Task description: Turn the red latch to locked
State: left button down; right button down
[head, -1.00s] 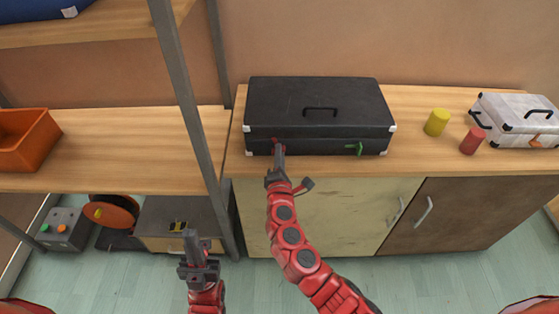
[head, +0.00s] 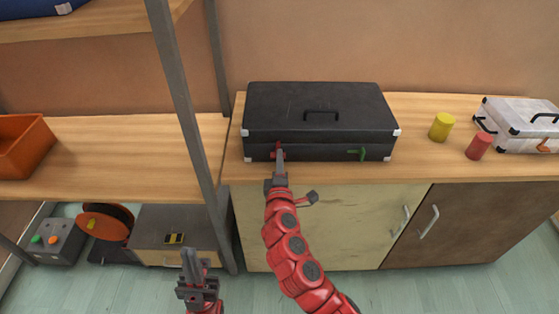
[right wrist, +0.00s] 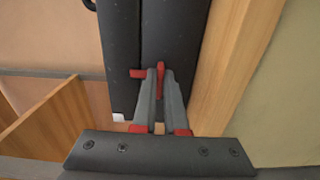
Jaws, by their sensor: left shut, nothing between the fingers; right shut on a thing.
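The black case (head: 318,108) lies closed on the wooden counter, with its handle on the top. The red latch (head: 277,146) is at the left of its front face and is partly hidden by my right gripper. In the right wrist view the red latch (right wrist: 138,73) shows one arm pointing left and a piece between the fingertips. My right gripper (head: 280,157) is shut on it, and its fingers also show in the right wrist view (right wrist: 160,90). My left gripper (head: 189,258) is shut and empty, low in front of the shelf.
A yellow cylinder (head: 441,127), a red cylinder (head: 478,146) and a white case (head: 520,118) stand to the right on the counter (head: 432,168). A metal shelf post (head: 186,125) rises left of the black case. An orange bin (head: 22,150) sits on the shelf.

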jog(key=c, duration=1)
grip_release()
jog(key=shift+o, duration=0.2)
jog(key=s+b, duration=0.1)
jog(key=s, duration=1.6)
jog(key=shift+s, duration=0.2)
